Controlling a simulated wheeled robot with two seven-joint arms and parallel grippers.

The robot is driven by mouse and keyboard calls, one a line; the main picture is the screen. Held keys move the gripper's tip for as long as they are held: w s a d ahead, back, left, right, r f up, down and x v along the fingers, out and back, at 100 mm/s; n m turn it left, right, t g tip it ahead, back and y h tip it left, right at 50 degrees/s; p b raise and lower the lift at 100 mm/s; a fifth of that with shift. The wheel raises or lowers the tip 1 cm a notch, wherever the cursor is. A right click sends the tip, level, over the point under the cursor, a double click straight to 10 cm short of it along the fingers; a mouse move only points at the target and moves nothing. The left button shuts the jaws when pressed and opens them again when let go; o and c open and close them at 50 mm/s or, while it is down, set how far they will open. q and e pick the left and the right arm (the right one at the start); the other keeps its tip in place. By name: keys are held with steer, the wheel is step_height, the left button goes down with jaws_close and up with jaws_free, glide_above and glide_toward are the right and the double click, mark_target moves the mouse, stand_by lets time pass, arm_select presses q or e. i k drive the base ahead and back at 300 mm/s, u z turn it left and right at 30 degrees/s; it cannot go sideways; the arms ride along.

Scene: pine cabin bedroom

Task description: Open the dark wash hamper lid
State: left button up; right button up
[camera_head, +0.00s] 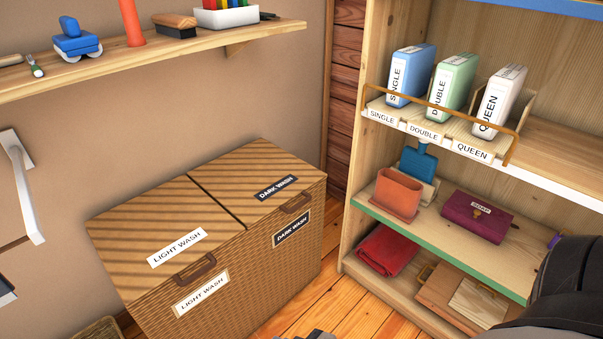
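The wicker hamper has two lids side by side, both shut. The dark wash lid (262,181) is the right one, with a black DARK WASH label (276,187) on top. Its brown handle (296,202) is at the front edge, above a second DARK WASH label (291,228) on the front wall. The light wash lid (165,240) is on the left, with its own handle (194,269). A small grey piece at the bottom edge seems to be part of my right gripper (318,334); its opening is cut off. It is apart from the handle. My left gripper is out of view.
A wall shelf (190,43) with brushes and a white tray hangs above the hamper. A shelving unit (349,208) with labelled bedding packs and boxes stands on the right. Bare floor (340,305) lies between it and the hamper. A white bracket (24,190) is on the left wall.

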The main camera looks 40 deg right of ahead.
mark_target(254, 181)
steer(key=z, duration=0.55)
steer(key=k, duration=1.05)
steer(key=z, duration=0.65)
steer(key=i, duration=1.85)
steer(key=u, duration=1.1)
steer(key=i, duration=0.3)
steer(key=u, duration=0.25)
